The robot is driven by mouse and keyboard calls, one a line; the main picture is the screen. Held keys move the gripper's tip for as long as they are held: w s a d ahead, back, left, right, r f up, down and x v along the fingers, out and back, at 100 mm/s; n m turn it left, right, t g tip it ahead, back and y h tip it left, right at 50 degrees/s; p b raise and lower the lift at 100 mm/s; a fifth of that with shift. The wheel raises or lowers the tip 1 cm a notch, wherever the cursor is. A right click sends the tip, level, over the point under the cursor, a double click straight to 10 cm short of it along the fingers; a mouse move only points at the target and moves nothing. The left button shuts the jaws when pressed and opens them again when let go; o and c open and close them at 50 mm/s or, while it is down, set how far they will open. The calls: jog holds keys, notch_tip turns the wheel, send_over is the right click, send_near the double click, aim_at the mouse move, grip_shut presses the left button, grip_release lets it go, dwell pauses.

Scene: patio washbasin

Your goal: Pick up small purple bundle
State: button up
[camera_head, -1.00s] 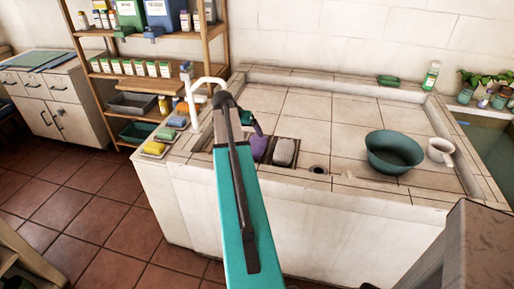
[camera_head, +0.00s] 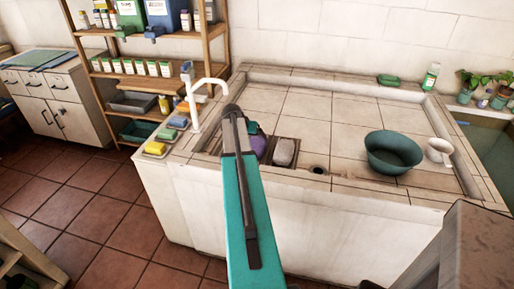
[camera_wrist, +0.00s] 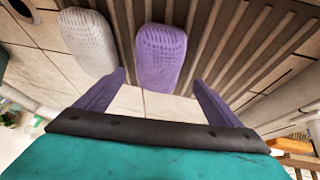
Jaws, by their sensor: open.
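The small purple bundle (camera_wrist: 161,58) lies on a dark slatted rack (camera_wrist: 215,50) in the wrist view, next to a similar white bundle (camera_wrist: 88,42) on its left. In the head view the purple bundle (camera_head: 261,147) shows partly behind my arm, with the white bundle (camera_head: 284,152) to its right. My gripper (camera_wrist: 160,85) is open, its two purple fingers spread apart and pointing at the purple bundle. The bundle's near end lies between the lines of the fingers, and nothing is held. In the head view my arm mostly hides the gripper.
A white tap (camera_head: 203,95) stands close to the left of my arm. Coloured sponges (camera_head: 155,148) line the left ledge. A green bowl (camera_head: 393,152) and a white mug (camera_head: 439,150) stand on the right. The tiled basin floor (camera_head: 320,105) behind is mostly clear.

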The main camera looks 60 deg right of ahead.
aim_at(255, 144)
jog(key=shift+s+p+x, duration=0.1)
jog(key=shift+p+x, duration=0.45)
jog(key=shift+x, duration=0.75)
jog(key=shift+s+p+x, duration=0.15)
jog(key=shift+p+x, duration=0.4)
jog(key=shift+x, duration=0.75)
jog(key=shift+a+f, duration=0.1)
jog(key=shift+a, duration=0.1)
jog(key=c, duration=1.3)
jog(key=shift+o, duration=0.2)
jog(key=shift+r+b, duration=1.3)
jog(key=shift+r, duration=3.75)
